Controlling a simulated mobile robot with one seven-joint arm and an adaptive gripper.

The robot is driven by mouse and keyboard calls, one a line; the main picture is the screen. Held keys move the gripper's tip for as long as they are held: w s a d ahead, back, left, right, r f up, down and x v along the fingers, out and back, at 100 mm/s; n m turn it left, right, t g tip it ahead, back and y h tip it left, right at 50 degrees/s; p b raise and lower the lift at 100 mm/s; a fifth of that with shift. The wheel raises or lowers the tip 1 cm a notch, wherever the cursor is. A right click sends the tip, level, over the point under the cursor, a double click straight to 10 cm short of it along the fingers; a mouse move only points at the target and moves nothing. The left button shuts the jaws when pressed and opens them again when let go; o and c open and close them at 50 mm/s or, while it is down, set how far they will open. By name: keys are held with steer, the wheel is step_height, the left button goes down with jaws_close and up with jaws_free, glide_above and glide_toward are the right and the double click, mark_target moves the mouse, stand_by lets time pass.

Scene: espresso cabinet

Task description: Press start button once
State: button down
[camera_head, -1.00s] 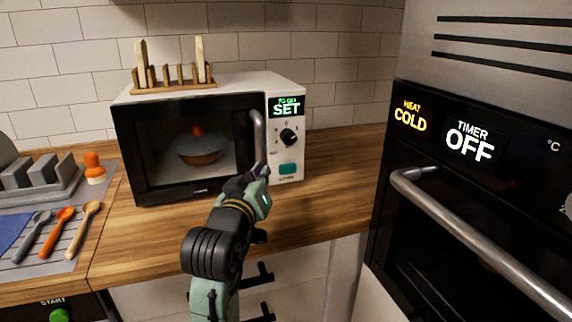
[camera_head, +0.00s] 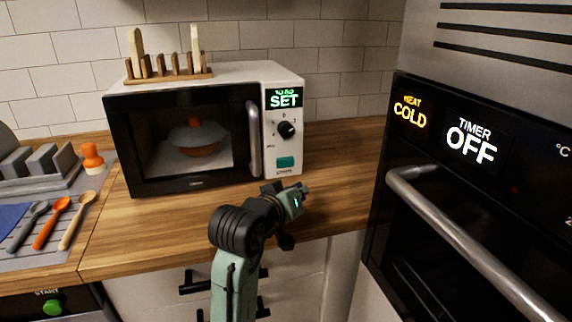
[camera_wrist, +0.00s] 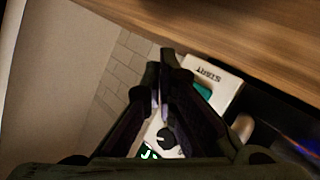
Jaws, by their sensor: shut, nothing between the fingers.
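The microwave (camera_head: 185,178) stands on the wooden counter. Its teal button (camera_head: 285,162) is at the lower right of its front panel, below the black dial (camera_head: 286,130). The wrist view shows this teal button (camera_wrist: 203,91) beside a START label (camera_wrist: 208,74). My gripper (camera_head: 302,190) is below and in front of the panel in the head view. It is shut and empty, and its fingertips (camera_wrist: 167,56) are beside the button in the wrist view. I cannot tell contact. The display (camera_head: 284,98) reads SET. A covered dish (camera_head: 199,140) shows behind the door glass.
A green button (camera_head: 52,307) labelled START is on a dark appliance at the lower left. The black oven (camera_head: 400,190) with its long handle (camera_head: 465,240) stands at the right. Spoons (camera_head: 52,222) lie at the left. A wooden rack (camera_head: 165,77) is atop the microwave.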

steer(key=w, duration=0.2)
steer(key=w+a, duration=0.1)
steer(key=w, duration=0.1)
steer(key=w+a, duration=0.1)
steer(key=w, duration=0.1)
steer(key=shift+w, duration=0.25)
steer(key=shift+w+a, duration=0.2)
steer(key=shift+w, duration=0.35)
stand_by(0.8)
steer(key=shift+w+a+p, duration=0.15)
steer(key=shift+w+p, duration=0.2)
steer(key=shift+w, duration=0.05)
steer(key=shift+w+a, duration=0.25)
steer(key=shift+w, duration=0.55)
stand_by(0.8)
steer(key=shift+s, duration=0.1)
steer(key=shift+s+d+p, duration=0.15)
steer(key=shift+s+d, duration=0.05)
steer(key=shift+s, duration=0.35)
steer(key=shift+s+d+p, duration=0.15)
steer(key=shift+s, duration=0.4)
steer(key=shift+s+d, duration=0.25)
steer(key=shift+s, duration=0.55)
steer(key=shift+s+d, duration=0.3)
steer(key=shift+s, duration=0.5)
steer(key=shift+s+d, duration=0.25)
steer(key=shift+s, duration=0.55)
